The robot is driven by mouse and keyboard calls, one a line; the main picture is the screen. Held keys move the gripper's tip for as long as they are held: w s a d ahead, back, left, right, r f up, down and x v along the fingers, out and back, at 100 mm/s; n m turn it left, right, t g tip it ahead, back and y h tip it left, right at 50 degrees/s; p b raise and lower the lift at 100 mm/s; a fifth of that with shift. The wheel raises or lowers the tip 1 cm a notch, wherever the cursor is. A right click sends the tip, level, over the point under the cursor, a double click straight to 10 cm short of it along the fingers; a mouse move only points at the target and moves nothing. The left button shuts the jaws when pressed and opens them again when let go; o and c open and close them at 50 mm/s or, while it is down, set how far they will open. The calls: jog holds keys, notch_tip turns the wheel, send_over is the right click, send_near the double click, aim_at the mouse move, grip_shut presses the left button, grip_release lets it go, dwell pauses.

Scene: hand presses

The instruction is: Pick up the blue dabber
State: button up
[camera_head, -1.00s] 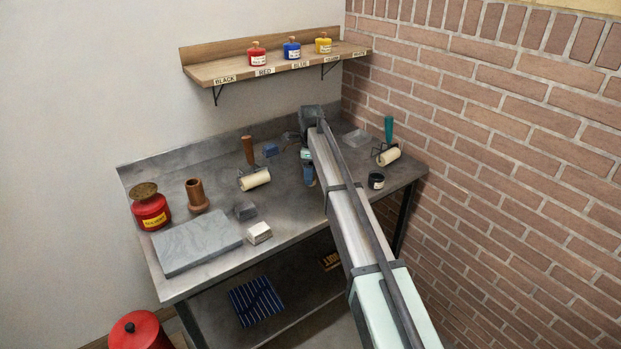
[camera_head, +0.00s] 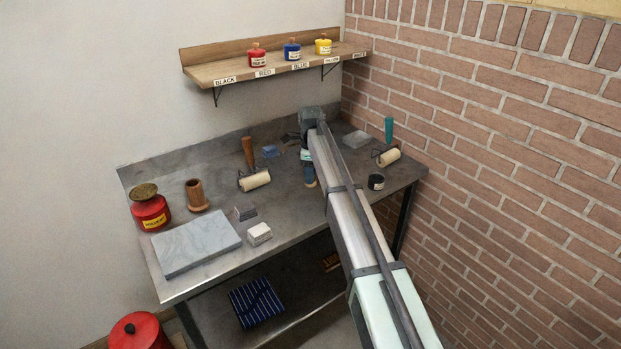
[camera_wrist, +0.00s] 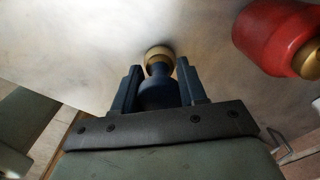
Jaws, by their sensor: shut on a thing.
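The cream end points away from the gripper. In the head view the dabber (camera_head: 309,176) hangs below the end of my arm with its cream end down, partly hidden by the arm. I cannot tell whether it touches the bench.
The metal bench (camera_head: 290,215) holds a grey slab (camera_head: 195,243), a red can (camera_head: 150,210), a wooden cup (camera_head: 197,197), a roller (camera_head: 254,180) at left and another (camera_head: 388,156) at right, and a dark jar (camera_head: 376,181). The shelf (camera_head: 280,66) above carries coloured jars.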

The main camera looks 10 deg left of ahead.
jog(key=r, duration=0.9)
jog(key=shift+w+d+r, duration=0.15)
jog(key=shift+d+r, duration=0.15)
jog(key=shift+d, duration=0.05)
jog(key=w+d+r, duration=0.1)
jog(key=w+d, duration=0.2)
jog(key=d, duration=1.8)
jog(key=shift+d, duration=0.4)
jog(key=shift+f, duration=0.1)
jog(key=shift+f, duration=2.9)
jog(key=shift+s+f, duration=0.1)
jog(key=shift+f, duration=0.45)
jog(key=shift+r, duration=0.1)
